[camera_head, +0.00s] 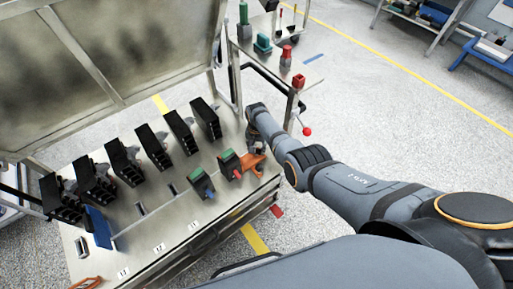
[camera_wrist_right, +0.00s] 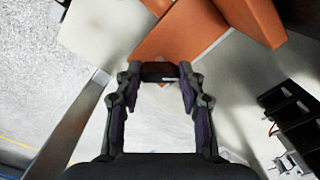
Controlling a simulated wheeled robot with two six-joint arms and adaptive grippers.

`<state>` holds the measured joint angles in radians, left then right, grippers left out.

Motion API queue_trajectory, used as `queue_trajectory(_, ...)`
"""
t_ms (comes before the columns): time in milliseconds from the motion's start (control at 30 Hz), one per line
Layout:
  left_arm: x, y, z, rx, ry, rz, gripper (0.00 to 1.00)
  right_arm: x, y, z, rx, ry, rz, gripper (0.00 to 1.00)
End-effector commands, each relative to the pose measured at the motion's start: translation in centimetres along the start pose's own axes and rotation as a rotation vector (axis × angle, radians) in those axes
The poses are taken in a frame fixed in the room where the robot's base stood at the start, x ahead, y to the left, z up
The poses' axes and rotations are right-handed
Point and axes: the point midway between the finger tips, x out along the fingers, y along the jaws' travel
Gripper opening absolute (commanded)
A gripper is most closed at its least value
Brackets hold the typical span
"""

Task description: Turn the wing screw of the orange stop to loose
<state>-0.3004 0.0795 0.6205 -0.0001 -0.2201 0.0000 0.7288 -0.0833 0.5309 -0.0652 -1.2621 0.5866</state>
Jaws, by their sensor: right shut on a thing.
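The orange stop (camera_head: 252,164) sits at the right end of the metal bench top, beside the green-topped dark blocks. It also shows in the right wrist view (camera_wrist_right: 180,38). My right gripper (camera_head: 257,147) is down at the stop. In the right wrist view its two fingers close on the sides of a small dark part, which looks like the wing screw (camera_wrist_right: 160,72), against the orange body. The screw's turn position cannot be told, and in the head view the gripper hides it. My left gripper is not in view.
Several black breakers (camera_head: 153,146) stand in a row on the bench (camera_head: 150,205). Two green-topped blocks (camera_head: 230,163) stand just left of the stop. A blue piece (camera_head: 97,227) stands at the left. A side table (camera_head: 262,65) with coloured tools is behind.

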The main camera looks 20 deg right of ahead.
Motion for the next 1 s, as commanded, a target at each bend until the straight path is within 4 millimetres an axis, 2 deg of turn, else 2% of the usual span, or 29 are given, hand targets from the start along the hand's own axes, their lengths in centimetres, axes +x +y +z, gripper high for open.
queue_trajectory(1000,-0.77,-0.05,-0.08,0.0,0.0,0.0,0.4,0.03,0.03,0.03,-0.964,-0.001,0.0,0.08)
